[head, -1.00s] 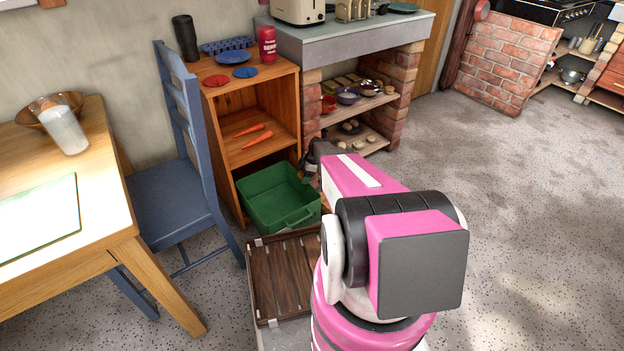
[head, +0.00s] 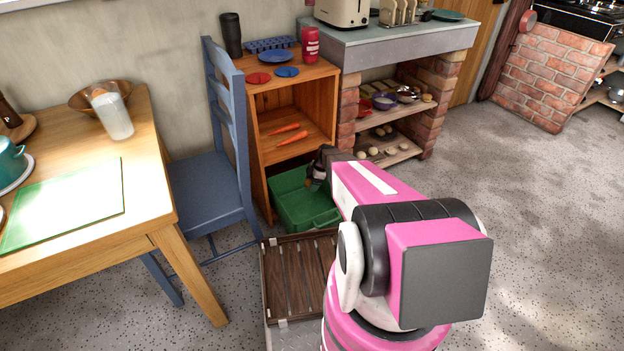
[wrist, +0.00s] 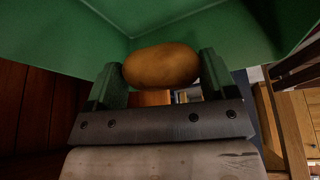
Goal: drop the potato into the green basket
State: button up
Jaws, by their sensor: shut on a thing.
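In the wrist view, my gripper (wrist: 161,72) is shut on the brown, oval potato (wrist: 162,64), with one finger at each end. The green basket wall (wrist: 60,35) and an inner corner show behind the potato. The potato is hard to make out in the head view.
A slatted dark wooden tray (head: 297,275) lies in front of the basket. A blue chair (head: 210,185) and a wooden table (head: 150,215) stand to the left. The shelf unit (head: 262,155) holds carrots. Open floor lies to the right.

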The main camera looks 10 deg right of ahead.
jog(key=shift+f, duration=1.3)
jog(key=o, duration=0.9)
jog(key=shift+v, duration=5.45)
